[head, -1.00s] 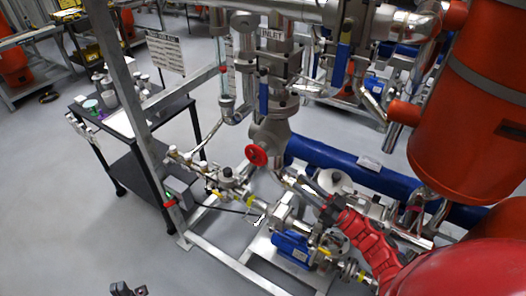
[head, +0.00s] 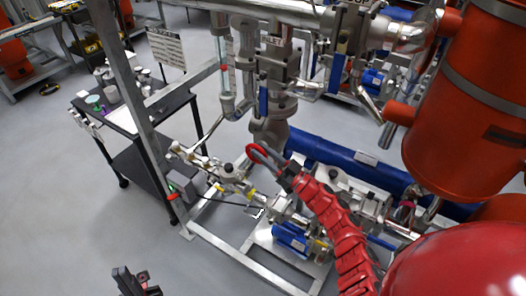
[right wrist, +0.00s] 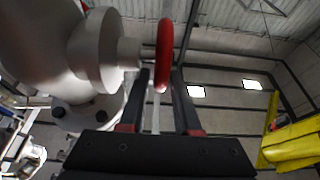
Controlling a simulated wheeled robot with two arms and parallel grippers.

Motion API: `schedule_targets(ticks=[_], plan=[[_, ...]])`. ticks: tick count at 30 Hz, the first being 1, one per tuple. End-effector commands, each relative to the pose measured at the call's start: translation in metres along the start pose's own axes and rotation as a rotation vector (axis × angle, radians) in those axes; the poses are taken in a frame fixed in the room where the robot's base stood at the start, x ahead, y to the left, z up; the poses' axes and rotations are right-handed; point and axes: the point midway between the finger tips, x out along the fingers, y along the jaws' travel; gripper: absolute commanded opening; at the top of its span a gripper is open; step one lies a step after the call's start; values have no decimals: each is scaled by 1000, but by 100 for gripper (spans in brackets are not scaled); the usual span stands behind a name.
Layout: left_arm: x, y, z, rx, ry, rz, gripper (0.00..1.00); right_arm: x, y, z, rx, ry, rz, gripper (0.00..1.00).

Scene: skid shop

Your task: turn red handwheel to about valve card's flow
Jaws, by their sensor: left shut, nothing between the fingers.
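The red handwheel (right wrist: 163,50) shows edge-on in the right wrist view, on a stem from a grey valve body (right wrist: 95,50). My right gripper (right wrist: 161,72) is at the wheel, with one finger on each side of its rim. The fingers look apart, with a gap at least on the left; contact on the right is unclear. In the head view the handwheel (head: 256,150) is partly hidden by my right gripper (head: 266,154). My left gripper (head: 138,282) is shut and empty, low over the floor. A white text board (head: 166,47) stands behind the frame; its text is unreadable.
A dark cart (head: 150,127) with jars and a white sheet stands at left. Steel pipes, a blue cylinder (head: 345,160) and an orange tank (head: 470,100) surround the valve.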

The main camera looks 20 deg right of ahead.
Motion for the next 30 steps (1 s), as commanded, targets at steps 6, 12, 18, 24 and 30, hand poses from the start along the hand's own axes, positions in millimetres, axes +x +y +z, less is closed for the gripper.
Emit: schedule_targets(ticks=[6,12,18,24,30], plan=[[0,0,0,0,0,0,0,0,0,0,0,0,0,8],[0,0,0,0,0,0,0,0,0,0,-1,0,0,0],[2,0,0,0,0,0,0,0,0,-1,-1,-6,0,0],[13,-1,-2,0,0,0,0,3,0,-5,-2,-60,-1,0],[38,-2,-6,0,0,0,0,7,-1,-9,-1,-189,-1,0]])
